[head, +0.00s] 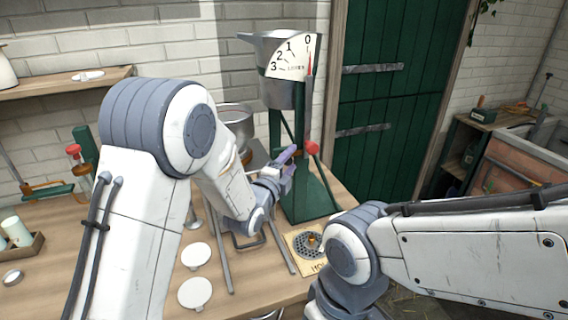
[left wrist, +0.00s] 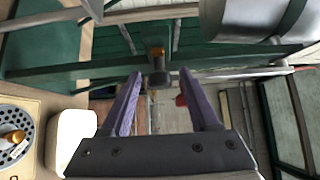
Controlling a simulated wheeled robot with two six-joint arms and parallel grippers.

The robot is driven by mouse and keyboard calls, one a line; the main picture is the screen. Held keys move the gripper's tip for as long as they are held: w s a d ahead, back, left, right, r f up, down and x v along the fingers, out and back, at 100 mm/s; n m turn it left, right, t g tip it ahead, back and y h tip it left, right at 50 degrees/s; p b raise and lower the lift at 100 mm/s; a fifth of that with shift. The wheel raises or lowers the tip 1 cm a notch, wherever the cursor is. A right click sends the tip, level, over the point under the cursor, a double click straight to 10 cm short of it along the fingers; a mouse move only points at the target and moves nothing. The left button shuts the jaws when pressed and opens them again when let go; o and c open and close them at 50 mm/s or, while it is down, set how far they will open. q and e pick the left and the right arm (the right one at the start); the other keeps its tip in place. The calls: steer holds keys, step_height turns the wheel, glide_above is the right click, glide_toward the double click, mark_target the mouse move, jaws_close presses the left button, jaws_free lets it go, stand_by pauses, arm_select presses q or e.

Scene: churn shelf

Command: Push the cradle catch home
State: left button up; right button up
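My left gripper (head: 287,160) has purple fingers and is at the front of the green stand (head: 305,201), beside a red knob (head: 311,148). In the left wrist view the fingers of my left gripper (left wrist: 161,74) are spread with nothing between their pads. A small dark block with a brass-coloured end (left wrist: 157,62) lies just beyond the fingertips, on the green frame; it looks like the cradle catch. I cannot tell whether the fingers touch it. My right arm comes in at the right of the head view; its gripper does not show.
The stand carries a metal pail (head: 283,89) and a dial (head: 293,57). A metal pot (head: 235,119) is behind my left arm. White discs (head: 194,293) lie on the wooden bench (head: 150,262). A green door (head: 385,100) stands behind.

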arm_select(q)
steer(key=shift+s, duration=0.1)
steer(key=b+v, duration=0.6)
steer(key=v, duration=0.4)
steer(key=shift+s, duration=0.2)
steer(key=s+d+f+n+g+y+p, duration=0.1)
steer(key=s+d+f+n+g+y, duration=0.1)
steer(key=s+f+n+g, duration=0.3)
steer(key=s+d+f+n+g+y+p, duration=0.1)
steer(key=s+d+f+n+g, duration=0.2)
steer(key=s, duration=0.5)
steer(key=s+a+n+g+y, duration=0.1)
steer(key=s+a+n+g, duration=0.1)
steer(key=s, duration=0.6)
steer(key=s+a+n+g+y+p, duration=0.1)
steer(key=s+a+n+g+y, duration=0.1)
steer(key=s+n+g, duration=0.3)
steer(key=s+g, duration=0.1)
steer(key=s, duration=0.3)
steer(key=shift+s+a+f+g, duration=0.3)
steer(key=shift+a, duration=0.05)
